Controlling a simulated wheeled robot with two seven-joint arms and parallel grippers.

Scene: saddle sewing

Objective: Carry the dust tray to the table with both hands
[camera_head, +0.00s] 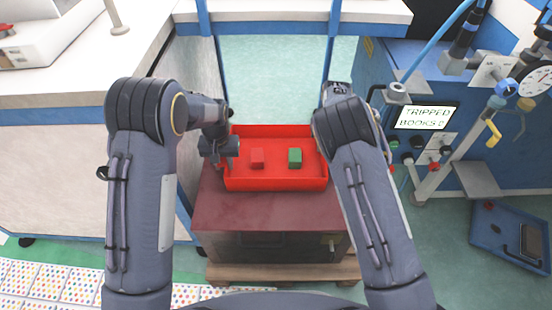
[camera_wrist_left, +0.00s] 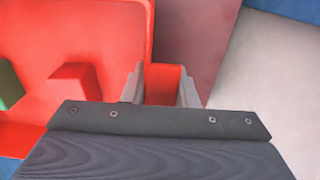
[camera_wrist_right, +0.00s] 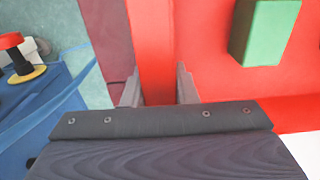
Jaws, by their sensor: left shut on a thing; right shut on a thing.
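The red dust tray (camera_head: 275,184) is at the middle of the head view, over the dark red top of a cabinet. A red block (camera_head: 257,158) and a green block (camera_head: 295,158) lie inside it. My left gripper (camera_head: 217,163) is at the tray's left end; in the left wrist view its fingers (camera_wrist_left: 161,88) are shut on a red part of the tray's edge. In the right wrist view my right gripper's fingers (camera_wrist_right: 158,88) are shut on the tray's opposite edge. In the head view my right arm hides the right gripper's fingertips. I cannot tell whether the tray touches the cabinet.
The dark red cabinet (camera_head: 270,215) stands on a wooden pallet (camera_head: 285,272). A white-topped counter (camera_head: 70,70) is at the left and another white bench (camera_head: 290,10) at the back. Blue machinery with a screen (camera_head: 425,117) stands at the right. Open floor (camera_head: 275,75) shows behind the tray.

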